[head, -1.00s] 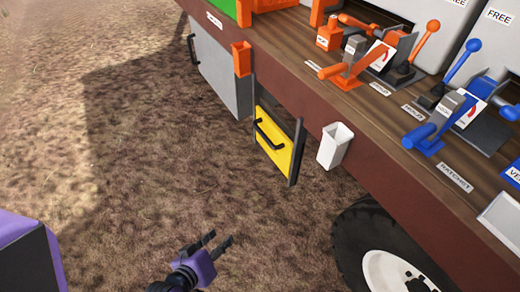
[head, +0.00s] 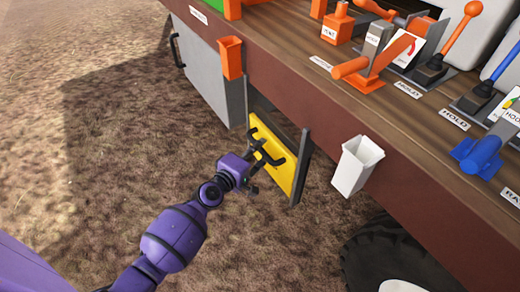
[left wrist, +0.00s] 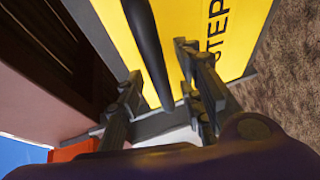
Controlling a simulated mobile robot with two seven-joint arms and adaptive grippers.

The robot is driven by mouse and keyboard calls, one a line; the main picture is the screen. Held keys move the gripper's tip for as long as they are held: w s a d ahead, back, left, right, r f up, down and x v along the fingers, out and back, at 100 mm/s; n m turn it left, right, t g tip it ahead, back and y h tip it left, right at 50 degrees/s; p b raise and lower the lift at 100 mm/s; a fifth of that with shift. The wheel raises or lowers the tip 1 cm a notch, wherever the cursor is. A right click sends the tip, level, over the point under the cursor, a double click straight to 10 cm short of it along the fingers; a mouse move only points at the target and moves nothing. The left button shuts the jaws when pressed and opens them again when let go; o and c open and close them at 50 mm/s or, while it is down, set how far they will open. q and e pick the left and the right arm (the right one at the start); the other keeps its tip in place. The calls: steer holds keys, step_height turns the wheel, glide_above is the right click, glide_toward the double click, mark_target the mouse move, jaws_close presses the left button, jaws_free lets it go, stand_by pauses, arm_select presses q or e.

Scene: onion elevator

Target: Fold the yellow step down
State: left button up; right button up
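The yellow step (head: 292,166) is upright in a dark frame below the side beam of the wagon. It also shows in the left wrist view with the letters "STEP" (left wrist: 212,25). A black handle (head: 277,159) is on its face. My left gripper (head: 257,166) is at the handle. In the left wrist view the fingers of my left gripper (left wrist: 160,65) are apart, with the black handle bar (left wrist: 146,40) between them. I cannot tell whether either finger touches the bar. The gripper partly hides the handle in the head view. My right gripper is not in view.
An orange holder (head: 231,58) and a white bin (head: 357,166) hang from the brown beam (head: 300,88) on either side of the step. A grey panel (head: 207,65) is further left. A black tyre (head: 385,255) stands at lower right. The ground left of the wagon is clear.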

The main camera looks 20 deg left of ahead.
arm_select(q)
steer(key=shift+w+d+f, duration=0.1)
steer(key=shift+w+f, duration=0.05)
steer(key=shift+w, duration=0.35)
steer(key=shift+c, duration=0.4)
jaws_close()
